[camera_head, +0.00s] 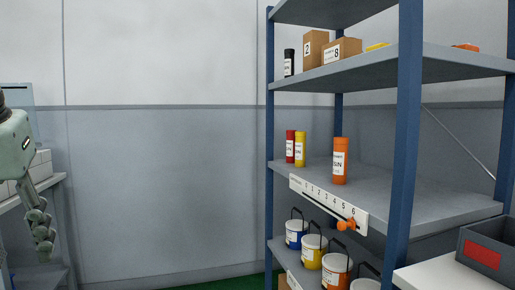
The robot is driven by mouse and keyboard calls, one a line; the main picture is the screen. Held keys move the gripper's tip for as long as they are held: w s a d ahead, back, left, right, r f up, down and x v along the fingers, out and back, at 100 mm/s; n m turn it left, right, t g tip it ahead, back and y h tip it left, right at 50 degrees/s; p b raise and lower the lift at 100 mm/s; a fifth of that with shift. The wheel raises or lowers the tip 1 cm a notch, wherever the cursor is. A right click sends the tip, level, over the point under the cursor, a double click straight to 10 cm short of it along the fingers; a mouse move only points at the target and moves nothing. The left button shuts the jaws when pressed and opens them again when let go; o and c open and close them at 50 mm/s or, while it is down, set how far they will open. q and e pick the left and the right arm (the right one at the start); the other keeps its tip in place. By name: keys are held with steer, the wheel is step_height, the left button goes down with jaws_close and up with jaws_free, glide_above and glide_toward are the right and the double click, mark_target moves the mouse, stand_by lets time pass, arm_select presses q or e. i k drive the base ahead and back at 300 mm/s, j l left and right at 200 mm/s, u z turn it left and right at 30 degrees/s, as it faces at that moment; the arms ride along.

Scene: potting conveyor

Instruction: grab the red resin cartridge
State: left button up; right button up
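The red resin cartridge (290,146) stands upright on the middle shelf (415,197) of the blue-posted rack, at its left end. A yellow cartridge (300,149) stands close beside it on the right and seems to cover part of it. An orange cartridge (340,161) stands farther right on the same shelf. My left gripper (43,240) hangs at the far left edge, pointing down and well apart from the rack. It is seen from the side, so its opening cannot be told. My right gripper is out of view.
Blue rack posts (407,130) frame the shelf. A numbered strip (325,204) with an orange pointer (346,225) runs along its front edge. Buckets (311,252) stand below and boxes (342,51) above. A grey bin (487,250) sits at right. The space left of the rack is free.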

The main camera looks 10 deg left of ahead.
mark_target(291, 136)
steer(key=k+z, duration=0.1)
steer(key=z, duration=1.35)
steer(key=i+j+z, duration=0.1)
steer(key=j+z, duration=0.2)
steer(key=z, duration=0.15)
steer(key=j+z, duration=0.3)
steer(key=z, duration=0.15)
steer(key=j, duration=4.45)
